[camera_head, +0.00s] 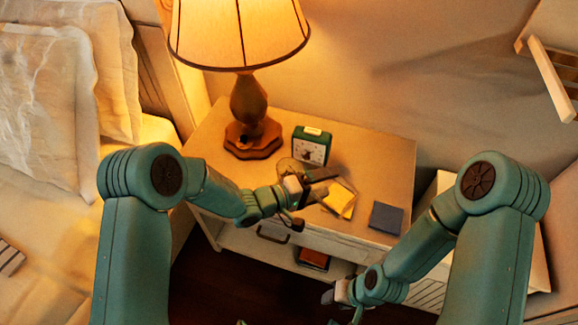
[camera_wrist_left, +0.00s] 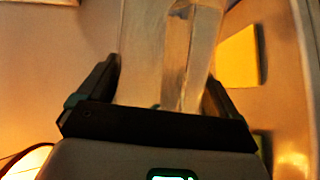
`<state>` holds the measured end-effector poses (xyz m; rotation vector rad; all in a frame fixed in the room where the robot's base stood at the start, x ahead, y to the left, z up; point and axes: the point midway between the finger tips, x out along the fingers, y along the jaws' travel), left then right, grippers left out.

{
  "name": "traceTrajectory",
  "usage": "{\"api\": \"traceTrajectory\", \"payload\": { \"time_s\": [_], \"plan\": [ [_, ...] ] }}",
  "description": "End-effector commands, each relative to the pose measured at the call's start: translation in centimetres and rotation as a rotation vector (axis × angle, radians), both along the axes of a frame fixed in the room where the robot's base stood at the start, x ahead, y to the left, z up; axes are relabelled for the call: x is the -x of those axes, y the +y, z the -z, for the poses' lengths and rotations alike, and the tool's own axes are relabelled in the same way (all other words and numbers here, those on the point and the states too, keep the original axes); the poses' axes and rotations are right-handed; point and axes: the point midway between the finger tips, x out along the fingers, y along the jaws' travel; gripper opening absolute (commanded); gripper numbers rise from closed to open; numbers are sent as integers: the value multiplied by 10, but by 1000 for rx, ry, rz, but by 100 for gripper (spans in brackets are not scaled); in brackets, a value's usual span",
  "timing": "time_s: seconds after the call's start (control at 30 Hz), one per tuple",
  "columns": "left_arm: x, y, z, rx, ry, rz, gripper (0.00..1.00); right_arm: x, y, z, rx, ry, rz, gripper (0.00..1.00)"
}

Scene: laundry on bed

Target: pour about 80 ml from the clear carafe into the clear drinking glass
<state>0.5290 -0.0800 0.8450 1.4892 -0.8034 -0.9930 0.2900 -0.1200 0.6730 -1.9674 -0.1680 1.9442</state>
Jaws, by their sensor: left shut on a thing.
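My left gripper (camera_head: 312,190) is over the front part of the nightstand, shut on the clear carafe. The carafe (camera_head: 291,166) shows only as a faint see-through outline by the fingers in the head view. In the left wrist view the clear carafe (camera_wrist_left: 142,50) fills the space between the two dark fingers (camera_wrist_left: 162,88). A brighter, narrower clear shape shows within its outline; I cannot tell whether that is the drinking glass. I cannot make out the glass for certain in the head view. My right gripper (camera_head: 342,296) is low in front of the nightstand, its fingers too small to read.
The nightstand (camera_head: 215,135) carries a lamp (camera_head: 250,100), a green clock (camera_head: 312,146), yellow notes (camera_head: 339,199) near my left gripper, and a dark blue square (camera_head: 386,217). A bed (camera_head: 45,215) stands left. A reddish item (camera_head: 312,258) lies on the lower shelf.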

Motion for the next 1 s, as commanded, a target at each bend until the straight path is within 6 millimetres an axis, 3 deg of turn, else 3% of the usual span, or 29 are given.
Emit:
{"api": "traceTrajectory", "payload": {
  "time_s": [0.17, 0.23, 0.37, 0.4, 0.5, 0.67, 0.8, 1.0],
  "plan": [
    [0, -1, 3, -14, -18, 0, 28, 0, 0, 4, 0, 0, 0, 43],
    [2, -3, 13, -71, -72, 1, 28, 0, 0, 12, 0, 0, 0, 43],
    [9, -10, 9, -177, -172, 4, 28, 0, 0, 10, 0, 0, 0, 43],
    [8, -9, 24, -214, -205, 1, 28, 0, 0, 26, 0, -1, 0, 43],
    [7, -8, 35, -293, -280, 2, 28, 0, 0, 42, 0, 1, 0, 43],
    [5, -5, 33, -343, -327, 0, 28, 0, 0, 44, 0, 0, 0, 43],
    [4, -4, 41, -390, -372, 1, 28, 0, 0, 57, 0, 0, 0, 43],
    [1, -1, 34, -447, -424, 0, 28, 0, 0, 58, 0, 0, 0, 43]
  ]
}}
